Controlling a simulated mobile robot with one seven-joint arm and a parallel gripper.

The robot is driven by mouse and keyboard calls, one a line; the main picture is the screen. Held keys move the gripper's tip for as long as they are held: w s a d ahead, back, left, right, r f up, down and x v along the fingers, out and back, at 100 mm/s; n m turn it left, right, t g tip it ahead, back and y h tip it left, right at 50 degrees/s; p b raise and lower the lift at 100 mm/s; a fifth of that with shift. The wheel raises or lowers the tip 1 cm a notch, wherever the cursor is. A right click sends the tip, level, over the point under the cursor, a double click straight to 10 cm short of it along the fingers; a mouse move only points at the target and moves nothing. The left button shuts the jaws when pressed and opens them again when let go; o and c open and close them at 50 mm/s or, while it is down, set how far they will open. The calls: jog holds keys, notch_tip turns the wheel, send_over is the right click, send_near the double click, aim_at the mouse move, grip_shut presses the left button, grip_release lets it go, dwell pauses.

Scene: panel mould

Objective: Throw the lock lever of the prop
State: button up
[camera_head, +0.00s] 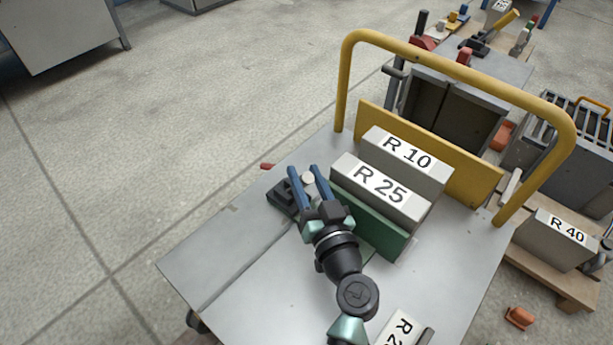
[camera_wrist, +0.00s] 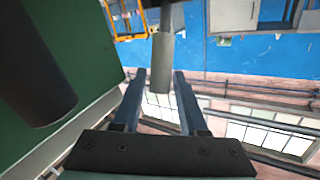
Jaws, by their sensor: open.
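My gripper (camera_head: 302,170) is open over the far left part of the grey table top. Its two blue fingers stand on either side of a pale grey round knob (camera_head: 308,178), which looks like the end of the prop's lock lever. In the wrist view a grey cylinder (camera_wrist: 162,62) hangs between and just beyond the open fingertips (camera_wrist: 160,74); I cannot tell whether either finger touches it. A black block-like fitting (camera_head: 284,197) sits beside the left finger. The lever's pivot and the rest of the prop are hidden or unclear.
The table's left part (camera_head: 215,262) is bare. A dark cylinder (camera_wrist: 35,65) is near the wrist camera.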

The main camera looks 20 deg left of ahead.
grip_shut()
jog(key=shift+d, duration=0.1)
dwell(1.2)
